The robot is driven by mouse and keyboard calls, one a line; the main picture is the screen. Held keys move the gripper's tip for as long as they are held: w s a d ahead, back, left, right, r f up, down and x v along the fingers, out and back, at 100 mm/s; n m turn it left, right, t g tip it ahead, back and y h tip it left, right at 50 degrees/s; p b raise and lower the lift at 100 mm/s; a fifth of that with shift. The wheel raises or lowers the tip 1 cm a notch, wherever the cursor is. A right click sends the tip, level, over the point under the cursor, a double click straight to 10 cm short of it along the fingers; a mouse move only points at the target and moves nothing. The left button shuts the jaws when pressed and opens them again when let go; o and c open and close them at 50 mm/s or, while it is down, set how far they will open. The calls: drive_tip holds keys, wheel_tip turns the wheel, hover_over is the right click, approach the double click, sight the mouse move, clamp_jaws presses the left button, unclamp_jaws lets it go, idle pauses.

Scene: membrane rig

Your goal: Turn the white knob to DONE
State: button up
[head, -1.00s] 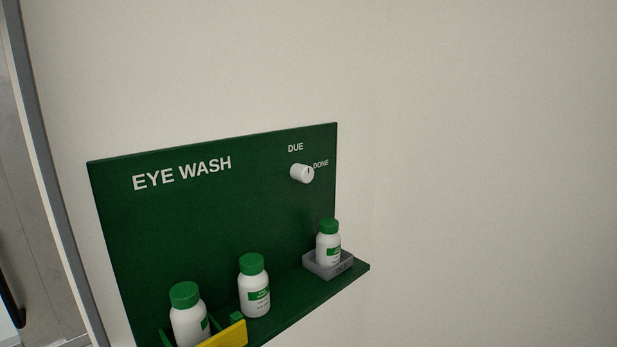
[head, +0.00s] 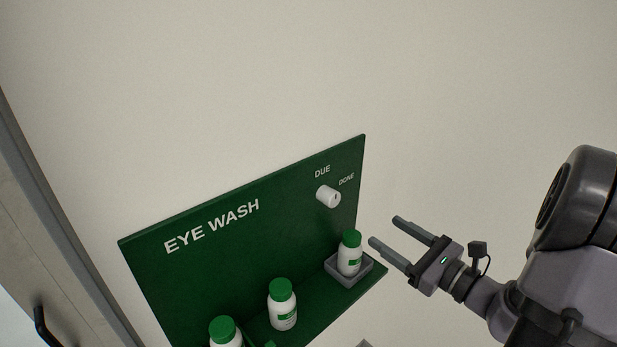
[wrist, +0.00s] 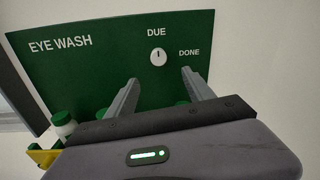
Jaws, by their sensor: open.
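The white knob (head: 328,196) sticks out near the upper right of the green EYE WASH board (head: 215,255). The word DUE (head: 322,171) is above it and DONE (head: 346,180) is to its right. In the wrist view the knob (wrist: 158,57) faces me, with a dark mark on its face that points about up, at DUE. My gripper (head: 384,230) is open and empty. It is to the right of and below the knob in the head view, apart from it. In the wrist view the knob shows beyond the gap between the two fingers.
A white bottle with a green cap (head: 349,256) stands in a grey tray (head: 368,269) at the shelf's right end, close to my fingertips. Another bottle (head: 282,307) and a third (head: 224,335) stand farther left. The wall above and right of the board is bare.

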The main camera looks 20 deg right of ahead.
sight(336, 200)
drive_tip(key=p+x, duration=0.2)
drive_tip(key=x, duration=1.4)
drive_tip(key=shift+a+f, duration=0.15)
clamp_jaws()
drive_tip(key=m+p, duration=0.3)
drive_tip(key=m, duration=0.2)
drive_tip(key=shift+p, duration=0.35)
drive_tip(key=m+p, duration=0.1)
drive_tip(key=m, duration=0.1)
drive_tip(key=m+p, duration=0.2)
drive_tip(key=shift+r+m, duration=0.25)
drive_tip(key=shift+m, duration=0.05)
drive_tip(key=m+p, duration=0.3)
drive_tip(key=m, duration=0.1)
drive_tip(key=shift+g+p, duration=0.3)
drive_tip(key=shift+p, duration=0.05)
drive_tip(key=shift+f+m+p, duration=0.15)
drive_tip(key=shift+m+p, duration=1.05)
drive_tip(key=shift+m, duration=0.7)
